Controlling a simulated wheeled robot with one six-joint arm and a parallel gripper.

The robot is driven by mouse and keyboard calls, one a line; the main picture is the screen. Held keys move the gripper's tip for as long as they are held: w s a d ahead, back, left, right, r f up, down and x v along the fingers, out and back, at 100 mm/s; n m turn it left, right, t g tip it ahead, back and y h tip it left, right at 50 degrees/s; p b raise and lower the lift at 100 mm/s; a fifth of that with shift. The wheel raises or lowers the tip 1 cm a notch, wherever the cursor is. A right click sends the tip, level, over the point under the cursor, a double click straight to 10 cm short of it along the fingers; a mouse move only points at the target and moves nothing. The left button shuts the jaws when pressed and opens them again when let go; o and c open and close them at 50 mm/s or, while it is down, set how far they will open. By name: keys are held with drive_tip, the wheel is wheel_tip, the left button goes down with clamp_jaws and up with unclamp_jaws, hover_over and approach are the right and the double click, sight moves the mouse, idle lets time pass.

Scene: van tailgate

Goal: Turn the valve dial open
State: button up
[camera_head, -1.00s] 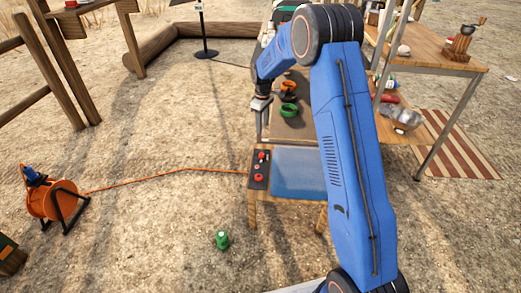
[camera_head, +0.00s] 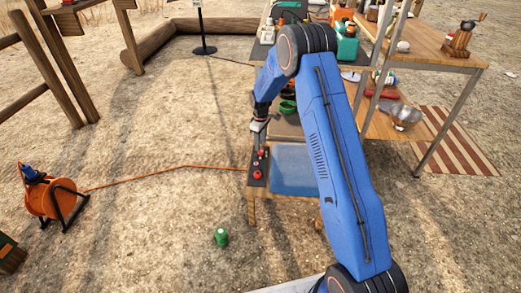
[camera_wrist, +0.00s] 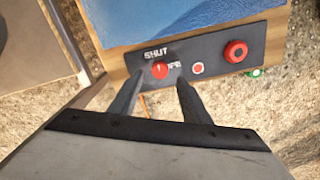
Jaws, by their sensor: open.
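The red valve dial (camera_wrist: 160,70) sits on a dark control panel (camera_wrist: 213,52) and shows in the wrist view. Its light mark points up toward the word SHUT. Letters to its right are partly hidden by a finger and seem to read OPEN. My gripper (camera_wrist: 158,82) is open, with one finger to each side of the dial in the picture. I cannot tell whether either finger touches it. In the head view my gripper (camera_head: 259,148) hangs just over the far end of the panel (camera_head: 252,181), hiding the dial in part.
A large red button (camera_wrist: 235,51) and a smaller ringed button (camera_wrist: 197,68) share the panel. A blue sheet (camera_head: 293,165) lies beside it. An orange cable runs from a reel (camera_head: 50,200). A green object (camera_head: 222,238) stands on open ground.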

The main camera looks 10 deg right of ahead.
sight(261, 152)
drive_tip(key=shift+f, duration=2.35)
drive_tip(key=c, duration=1)
